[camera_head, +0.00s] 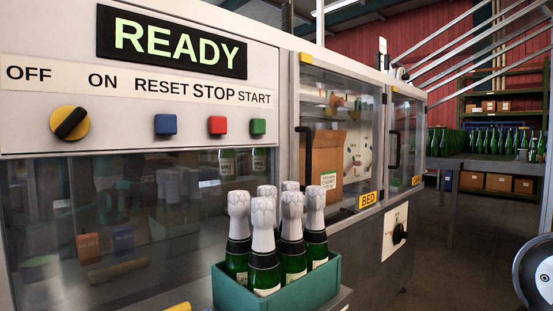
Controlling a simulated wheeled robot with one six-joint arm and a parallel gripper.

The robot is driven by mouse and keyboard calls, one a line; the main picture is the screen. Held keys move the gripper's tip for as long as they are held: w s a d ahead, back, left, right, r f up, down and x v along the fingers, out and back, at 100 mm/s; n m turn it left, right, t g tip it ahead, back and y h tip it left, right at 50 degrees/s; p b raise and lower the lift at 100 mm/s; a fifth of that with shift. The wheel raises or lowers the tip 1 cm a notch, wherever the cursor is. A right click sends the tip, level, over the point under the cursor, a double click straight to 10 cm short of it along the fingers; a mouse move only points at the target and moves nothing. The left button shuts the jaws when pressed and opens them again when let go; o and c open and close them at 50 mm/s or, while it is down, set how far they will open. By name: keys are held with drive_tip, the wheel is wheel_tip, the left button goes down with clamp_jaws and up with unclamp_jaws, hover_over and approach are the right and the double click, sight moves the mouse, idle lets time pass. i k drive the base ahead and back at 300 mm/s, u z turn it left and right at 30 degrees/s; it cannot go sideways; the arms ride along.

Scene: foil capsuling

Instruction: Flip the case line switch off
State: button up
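A yellow rotary switch (70,123) with a black handle sits on the white control panel (230,125), below the labels OFF and ON. Its handle is tilted, with its upper end to the right, toward ON. A second, black rotary switch (400,233) sits on a small white plate lower on the machine, right of the bottle crate; its markings are too small to read. I cannot tell from any label which one is the case line switch. My gripper is not in view.
A green display (180,45) reads READY. Blue, red and green buttons line the panel. A teal crate (285,290) of foil-topped bottles stands in front of the machine. A cardboard box (325,165) is behind the glass door. Open floor lies at right, before bottle-laden shelves.

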sight(70, 123)
drive_tip(key=u, duration=1.15)
drive_tip(key=i, duration=0.45)
drive_tip(key=u, duration=0.35)
